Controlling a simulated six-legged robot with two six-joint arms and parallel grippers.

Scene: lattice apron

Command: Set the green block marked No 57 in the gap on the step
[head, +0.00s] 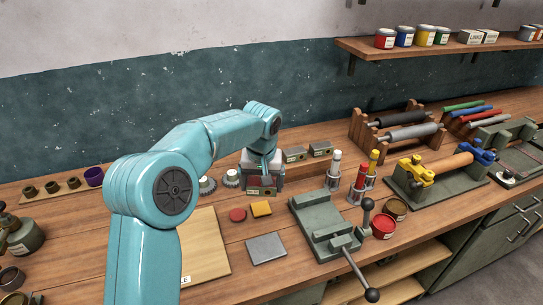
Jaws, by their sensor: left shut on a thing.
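My left gripper (264,180) reaches down over the back of the workbench and is shut on a grey-green block (262,191) with a small tan label. The label is too small to read. The block is at the front of the wooden step (325,166), partly covered by the gripper; I cannot tell whether it touches anything below. Two similar blocks, a nearer one (295,155) and a farther one (320,149), sit on the step to the right of the gripper. The gap is not clearly visible behind my arm. My right gripper is not in view.
Small gears (231,178) stand left of the gripper. A red disc (237,214), a yellow block (261,208) and a grey plate (266,248) lie in front. A green vise (323,222) and upright bottles (335,171) stand to the right.

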